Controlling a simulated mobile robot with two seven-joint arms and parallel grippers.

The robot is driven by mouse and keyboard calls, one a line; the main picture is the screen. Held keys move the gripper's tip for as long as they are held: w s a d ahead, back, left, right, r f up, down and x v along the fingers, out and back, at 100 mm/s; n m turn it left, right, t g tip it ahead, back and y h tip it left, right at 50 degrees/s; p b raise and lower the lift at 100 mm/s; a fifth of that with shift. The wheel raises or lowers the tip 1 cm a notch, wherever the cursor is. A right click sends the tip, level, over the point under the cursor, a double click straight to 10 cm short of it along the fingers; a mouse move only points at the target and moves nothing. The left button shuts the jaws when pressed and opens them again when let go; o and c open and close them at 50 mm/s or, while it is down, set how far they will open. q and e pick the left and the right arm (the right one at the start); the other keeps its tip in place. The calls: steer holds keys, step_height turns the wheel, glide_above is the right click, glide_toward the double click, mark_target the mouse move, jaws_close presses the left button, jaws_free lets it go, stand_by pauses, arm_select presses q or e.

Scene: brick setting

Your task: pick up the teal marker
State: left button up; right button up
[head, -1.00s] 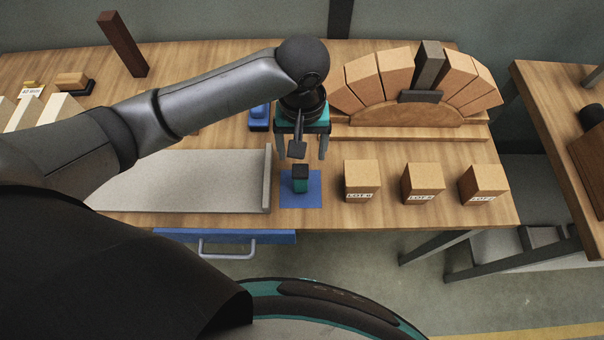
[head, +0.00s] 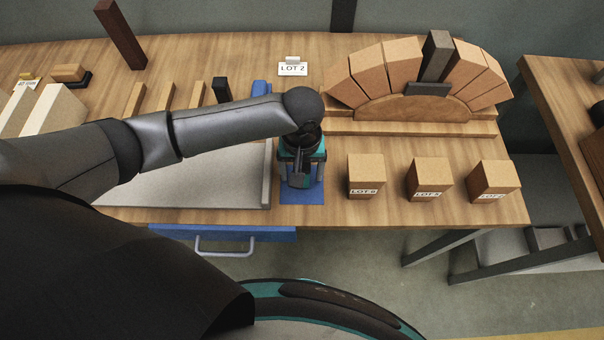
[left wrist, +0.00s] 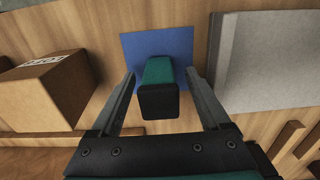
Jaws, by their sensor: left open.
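The teal marker (left wrist: 158,72) has a black end and stands on a blue square mat (left wrist: 180,42) in the left wrist view. The mat shows in the head view (head: 302,198), but the gripper hides the marker there. My left gripper (head: 301,182) points down over the mat. In the left wrist view its open fingers (left wrist: 160,74) lie on both sides of the marker, with a gap visible on each side. My right gripper is not in view.
A grey tray (head: 267,190) with a raised edge lies just left of the mat. A wooden block labelled LOT (head: 365,174) stands to its right, with two more beyond. A brick arch (head: 412,108) stands behind. A blue drawer (head: 175,233) is below the front edge.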

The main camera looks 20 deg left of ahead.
arm_select(q)
steer(key=shift+r, duration=0.1)
jaws_close()
stand_by(0.5)
